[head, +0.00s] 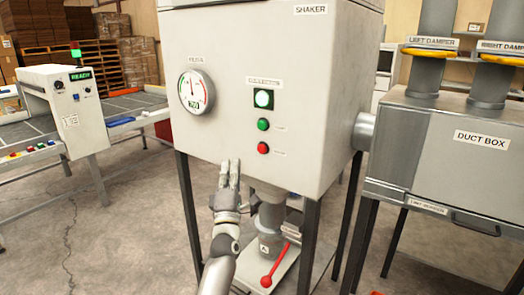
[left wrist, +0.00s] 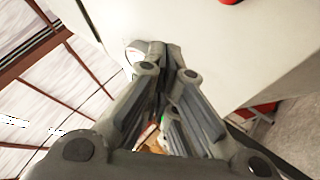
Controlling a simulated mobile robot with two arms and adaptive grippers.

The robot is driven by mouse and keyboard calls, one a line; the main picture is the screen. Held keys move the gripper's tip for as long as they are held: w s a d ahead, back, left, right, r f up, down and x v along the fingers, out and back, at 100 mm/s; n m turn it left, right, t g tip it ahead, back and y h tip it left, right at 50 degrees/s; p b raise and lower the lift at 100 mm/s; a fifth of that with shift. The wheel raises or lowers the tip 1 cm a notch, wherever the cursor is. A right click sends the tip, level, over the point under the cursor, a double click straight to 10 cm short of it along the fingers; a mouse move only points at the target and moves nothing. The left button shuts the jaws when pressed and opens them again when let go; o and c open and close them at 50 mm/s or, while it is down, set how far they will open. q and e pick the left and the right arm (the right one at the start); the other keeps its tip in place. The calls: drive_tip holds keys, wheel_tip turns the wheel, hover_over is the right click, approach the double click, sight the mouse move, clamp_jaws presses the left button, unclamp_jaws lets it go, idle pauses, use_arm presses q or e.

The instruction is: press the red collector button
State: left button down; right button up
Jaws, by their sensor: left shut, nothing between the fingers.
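My left gripper (head: 229,165) points upward at the panel's lower part, left of and a little below the red button. It is shut and empty. In the left wrist view its fingertips (left wrist: 164,48) are together near the pale panel. A red piece (left wrist: 230,1) is cut off at that view's top edge, apart from the fingers. My right gripper is out of view.
A round gauge (head: 196,92) is on the panel's left. Below the shaker are a grey pipe and a red-handled lever (head: 274,270). A duct box (head: 430,150) stands right. A machine with a REACH sign (head: 62,105) stands left. The floor (head: 110,220) between is clear.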

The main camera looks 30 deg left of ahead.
sight(262, 149)
use_arm(q)
drive_tip(key=w+b, duration=0.5)
drive_tip(key=w, duration=0.3)
drive_tip(key=shift+w+d, duration=0.35)
drive_tip(key=shift+w, duration=0.05)
idle(1.1)
drive_tip(key=shift+w+b, duration=0.4)
